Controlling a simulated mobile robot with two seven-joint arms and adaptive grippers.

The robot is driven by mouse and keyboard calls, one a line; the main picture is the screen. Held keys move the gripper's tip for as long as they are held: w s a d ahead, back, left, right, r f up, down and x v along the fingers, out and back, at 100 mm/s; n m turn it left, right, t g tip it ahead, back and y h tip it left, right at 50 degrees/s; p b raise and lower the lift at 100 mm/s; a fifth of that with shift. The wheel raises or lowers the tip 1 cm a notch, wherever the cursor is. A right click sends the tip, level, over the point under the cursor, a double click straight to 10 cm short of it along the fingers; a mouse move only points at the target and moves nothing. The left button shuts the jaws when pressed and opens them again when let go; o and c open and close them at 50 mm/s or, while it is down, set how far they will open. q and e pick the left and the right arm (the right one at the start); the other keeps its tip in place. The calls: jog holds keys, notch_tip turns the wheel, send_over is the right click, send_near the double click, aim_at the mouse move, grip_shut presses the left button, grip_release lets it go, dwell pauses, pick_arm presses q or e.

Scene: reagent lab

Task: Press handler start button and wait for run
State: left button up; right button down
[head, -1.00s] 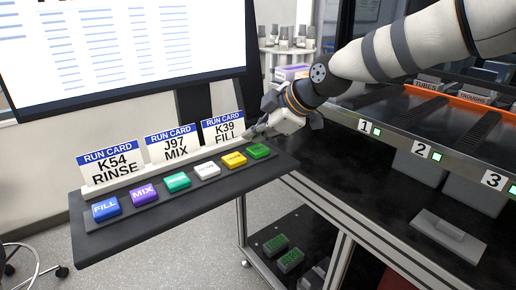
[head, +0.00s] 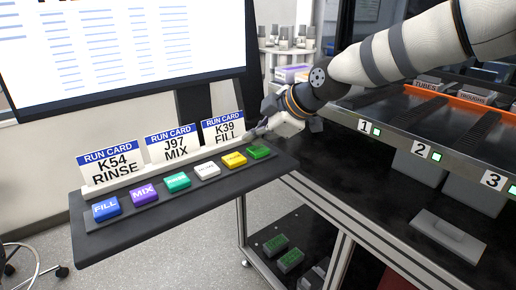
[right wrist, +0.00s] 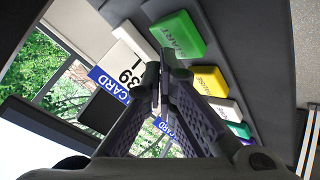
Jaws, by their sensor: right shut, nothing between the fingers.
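The button panel (head: 180,215) is a dark shelf with a row of coloured buttons: blue FILL (head: 106,209), purple MIX (head: 143,194), teal, white, yellow (head: 234,160) and green (head: 258,151). The green button reads START in the right wrist view (right wrist: 177,38). My right gripper (head: 256,132) is shut and empty, by the far right end of the panel, beside the green button and close to the K39 FILL card (head: 223,130). In the right wrist view its fingertips (right wrist: 163,60) lie near the green button's edge; I cannot tell whether they touch. My left gripper is not in view.
Run cards K54 RINSE (head: 113,168) and J97 MIX (head: 172,145) stand in a white holder behind the buttons. A monitor (head: 120,45) is above them. The handler deck (head: 470,110) with numbered green-lit lanes 1, 2 and 3 is at the right.

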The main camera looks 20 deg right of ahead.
aim_at(257, 150)
jog(key=shift+f, duration=0.65)
dwell(0.6)
jog(key=shift+r, duration=0.1)
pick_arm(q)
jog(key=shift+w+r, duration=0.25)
pick_arm(e)
jog(key=shift+r, duration=0.9)
jog(key=shift+r+p, duration=0.65)
jog(key=shift+r, duration=1.9)
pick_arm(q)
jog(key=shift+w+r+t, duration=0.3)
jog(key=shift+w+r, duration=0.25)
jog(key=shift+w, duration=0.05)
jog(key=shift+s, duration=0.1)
pick_arm(e)
jog(key=shift+f, duration=0.15)
